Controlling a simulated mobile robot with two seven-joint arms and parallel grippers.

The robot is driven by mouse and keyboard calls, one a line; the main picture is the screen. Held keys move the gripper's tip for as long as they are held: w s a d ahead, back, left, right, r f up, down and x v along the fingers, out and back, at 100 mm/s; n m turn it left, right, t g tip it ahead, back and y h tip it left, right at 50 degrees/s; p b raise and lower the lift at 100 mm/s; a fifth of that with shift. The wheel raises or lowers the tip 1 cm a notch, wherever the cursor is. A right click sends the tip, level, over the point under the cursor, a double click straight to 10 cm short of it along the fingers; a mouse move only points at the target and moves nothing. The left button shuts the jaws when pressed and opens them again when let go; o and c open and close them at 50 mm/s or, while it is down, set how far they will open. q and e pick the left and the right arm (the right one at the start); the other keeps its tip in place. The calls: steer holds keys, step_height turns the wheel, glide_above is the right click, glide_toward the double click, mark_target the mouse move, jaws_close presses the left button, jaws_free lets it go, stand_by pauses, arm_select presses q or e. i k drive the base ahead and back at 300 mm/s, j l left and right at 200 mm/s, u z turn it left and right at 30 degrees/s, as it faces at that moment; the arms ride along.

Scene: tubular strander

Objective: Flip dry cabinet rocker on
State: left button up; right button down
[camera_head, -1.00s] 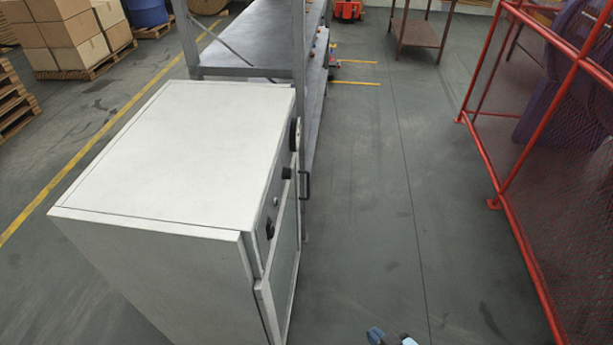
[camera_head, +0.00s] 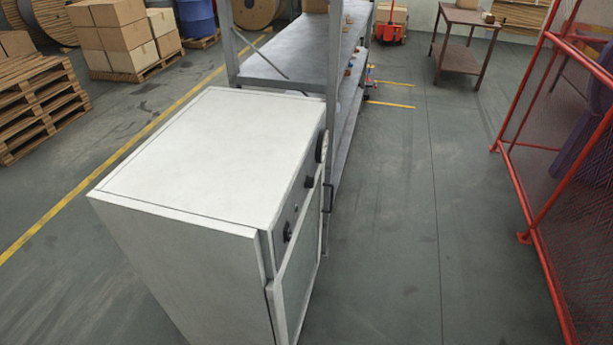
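The white dry cabinet (camera_head: 205,165) stands upright at left of centre, with its front turned to the right and seen at a steep angle. Its narrow control strip (camera_head: 298,212) runs along the top of the front. On the strip are a dark switch-like part (camera_head: 287,231), a dark knob (camera_head: 309,181) and a round dial (camera_head: 321,146). Which of these is the rocker, and its position, is too small to tell. Below is the door with a dark handle (camera_head: 328,198). Neither gripper is in view.
A metal shelf rack (camera_head: 285,68) stands right behind the cabinet. A red mesh fence (camera_head: 545,215) is on the right. The grey floor (camera_head: 410,220) between cabinet and fence is clear. Pallets (camera_head: 40,105) and boxes (camera_head: 125,35) stand at the back left. A brown table (camera_head: 465,22) is farther back.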

mark_target(289, 234)
steer(key=l+u, duration=0.1)
steer(key=u, duration=0.25)
steer(key=l+u, duration=0.15)
steer(key=u, duration=0.2)
steer(key=l+u, duration=0.25)
steer(key=l, duration=0.3)
steer(key=i+l+u, duration=0.1)
steer(key=l+u, duration=0.15)
steer(key=l, duration=0.95)
steer(key=k+l+u, duration=0.1)
steer(key=l, duration=0.55)
steer(key=l+u, duration=0.1)
steer(key=l, duration=0.5)
steer(key=k+l, duration=0.15)
steer(key=l, duration=0.5)
